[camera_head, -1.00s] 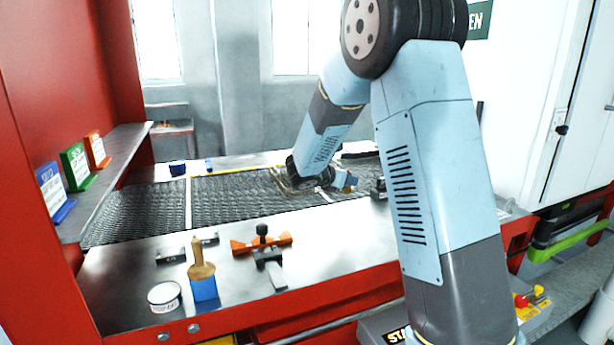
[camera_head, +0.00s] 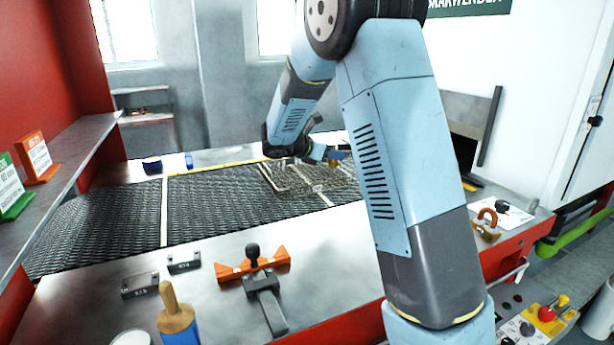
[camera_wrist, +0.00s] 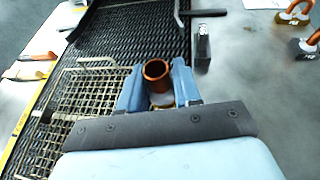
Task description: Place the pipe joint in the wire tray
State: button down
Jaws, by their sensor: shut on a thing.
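The pipe joint (camera_wrist: 157,72), a copper-brown tube with its round open end facing the camera, sits between the two blue-grey fingers of my gripper (camera_wrist: 158,88) in the wrist view. My gripper is shut on it. The wire tray (camera_wrist: 88,92), a tan wire grid, lies on the mesh belt to the left of the fingers there, partly hidden by my gripper. In the head view, the tray (camera_head: 285,181) lies flat on the belt, and my gripper (camera_head: 337,154) shows above its far right part. The joint is too small to make out clearly there.
The dark mesh belt (camera_head: 210,200) runs across the table. A black-knobbed clamp (camera_head: 262,284) with an orange block, small dark blocks (camera_head: 140,285) and a wooden-handled brush (camera_head: 177,318) stand on the front steel ledge.

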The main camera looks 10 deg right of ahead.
jog(key=w+a+f, duration=0.1)
jog(key=w+f, duration=0.1)
jog(key=w, duration=0.1)
jog(key=w+a+f, duration=0.1)
jog(key=w+f, duration=0.2)
jog(key=w+a+f, duration=0.1)
jog(key=w+f, duration=0.1)
jog(key=w, duration=0.2)
jog(key=shift+a+f, duration=0.2)
jog(key=shift+a, duration=0.05)
jog(key=shift+w+a+f, duration=0.2)
jog(key=shift+w+f, duration=0.45)
jog(key=shift+f, duration=1.65)
jog(key=shift+f, duration=0.1)
jog(key=c, duration=0.8)
grip_release()
